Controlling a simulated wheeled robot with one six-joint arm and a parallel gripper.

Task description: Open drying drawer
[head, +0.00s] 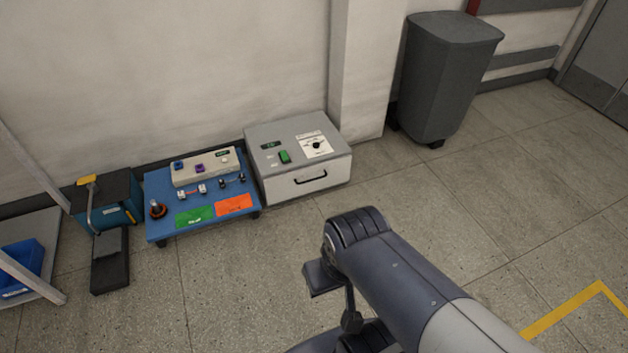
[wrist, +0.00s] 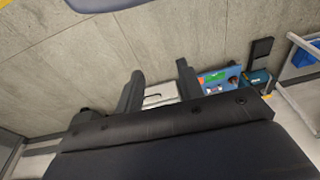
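The drying drawer unit (head: 297,142) is a grey-white box on the floor against the wall in the head view. It has a green switch, a dial and a small display on its sloped top. The drawer front (head: 292,188) carries a black handle (head: 311,180) and looks flush with the box. My gripper (wrist: 159,70) shows two dark fingers standing apart in the wrist view, with nothing held between them. Part of the white box (wrist: 160,92) is visible behind the gap; my gripper's body hides the rest. In the head view my arm is in front of the unit, apart from the handle.
A blue board (head: 163,190) with connectors and green and orange labels stands left of the unit. Farther left are a dark teal box (head: 120,205) and a rack with a blue bin (head: 20,265). A grey trash bin (head: 445,75) stands right, past a pillar.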

